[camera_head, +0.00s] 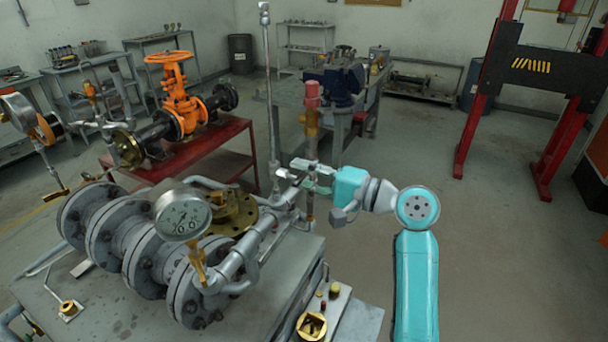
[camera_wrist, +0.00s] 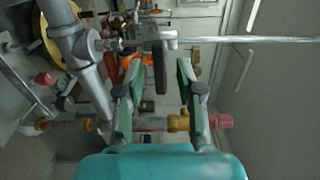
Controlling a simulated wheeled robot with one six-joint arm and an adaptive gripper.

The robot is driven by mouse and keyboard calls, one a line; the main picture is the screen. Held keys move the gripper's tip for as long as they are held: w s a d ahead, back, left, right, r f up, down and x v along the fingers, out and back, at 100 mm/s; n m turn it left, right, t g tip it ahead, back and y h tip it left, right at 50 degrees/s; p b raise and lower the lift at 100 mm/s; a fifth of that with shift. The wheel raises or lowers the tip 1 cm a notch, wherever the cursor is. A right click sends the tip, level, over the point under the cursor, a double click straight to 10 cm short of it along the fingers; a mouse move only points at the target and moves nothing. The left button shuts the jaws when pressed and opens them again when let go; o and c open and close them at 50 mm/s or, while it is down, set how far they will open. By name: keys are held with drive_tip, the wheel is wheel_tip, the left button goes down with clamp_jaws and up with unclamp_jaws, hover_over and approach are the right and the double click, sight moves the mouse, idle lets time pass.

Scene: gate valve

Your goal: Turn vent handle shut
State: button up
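The vent handle (camera_wrist: 160,70) is a dark, narrow bar in the wrist view. It sticks out from a small grey valve body (camera_wrist: 162,36) at the foot of a thin upright pipe, roughly square to that pipe. My gripper (camera_wrist: 158,76) is open, with one finger on each side of the handle and a visible gap on both sides. In the head view my gripper (camera_head: 302,175) is at the end of the grey pipework, level with the valve. The handle is small and hard to make out there.
A red-capped brass valve (camera_head: 312,92) stands upright close to my gripper; it also shows in the wrist view (camera_wrist: 220,121). A tall thin pipe (camera_head: 269,90) rises beside it. A pressure gauge (camera_head: 182,214) and flanged pipes stand at left. Open floor lies at right.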

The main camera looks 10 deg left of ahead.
drive_tip(key=v, duration=1.2)
